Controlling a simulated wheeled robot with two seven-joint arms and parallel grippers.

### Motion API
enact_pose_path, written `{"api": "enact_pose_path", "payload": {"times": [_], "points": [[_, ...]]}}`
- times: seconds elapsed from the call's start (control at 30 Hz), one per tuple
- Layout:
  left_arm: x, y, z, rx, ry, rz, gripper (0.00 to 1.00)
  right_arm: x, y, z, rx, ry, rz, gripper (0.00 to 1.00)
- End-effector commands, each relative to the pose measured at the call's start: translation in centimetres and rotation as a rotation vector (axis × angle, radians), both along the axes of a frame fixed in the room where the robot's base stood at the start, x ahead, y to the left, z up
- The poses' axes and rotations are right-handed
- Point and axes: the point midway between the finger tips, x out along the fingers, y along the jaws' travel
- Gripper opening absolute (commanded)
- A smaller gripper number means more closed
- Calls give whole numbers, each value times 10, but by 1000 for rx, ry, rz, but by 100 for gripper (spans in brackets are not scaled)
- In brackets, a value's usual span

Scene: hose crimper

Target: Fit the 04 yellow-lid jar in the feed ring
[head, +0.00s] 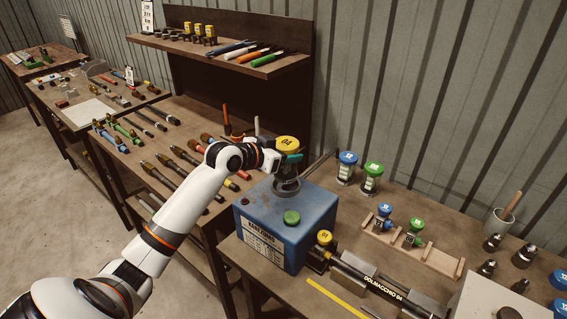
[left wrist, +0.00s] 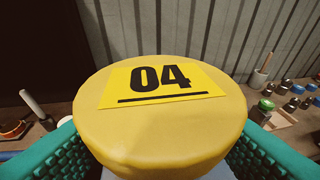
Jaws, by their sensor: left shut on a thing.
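The 04 yellow-lid jar (head: 288,147) is upright above the blue crimper box (head: 287,221). Its yellow lid marked 04 (left wrist: 160,112) fills the middle of the left wrist view. My left gripper (head: 287,158) is shut on this jar, with a green finger pad on each side of it. The dark feed ring (head: 286,188) is on top of the blue box, directly below the jar. I cannot tell whether the jar's lower end is inside the ring or just above it. My right gripper is not in view.
A small yellow-capped piece (head: 324,238) and a black hose marked 04 (head: 368,279) lie to the right. Blue-lid (head: 347,167) and green-lid (head: 371,177) jars stand behind, near a wooden rack (head: 411,246).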

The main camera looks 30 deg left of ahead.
Motion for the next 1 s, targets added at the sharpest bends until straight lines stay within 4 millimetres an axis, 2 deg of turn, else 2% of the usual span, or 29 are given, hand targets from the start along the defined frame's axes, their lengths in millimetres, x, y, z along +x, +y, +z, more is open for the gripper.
{"api": "enact_pose_path", "payload": {"times": [0.23,0.67,0.7,0.8,1.0], "points": [[0,0,-32,-3,2,1,28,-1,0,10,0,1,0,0],[0,0,-41,0,-1,1,28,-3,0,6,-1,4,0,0],[0,0,-40,0,0,1,61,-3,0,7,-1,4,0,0],[0,0,-40,0,1,1,78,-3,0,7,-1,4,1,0],[0,0,-40,0,1,1,78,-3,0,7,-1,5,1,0]]}}
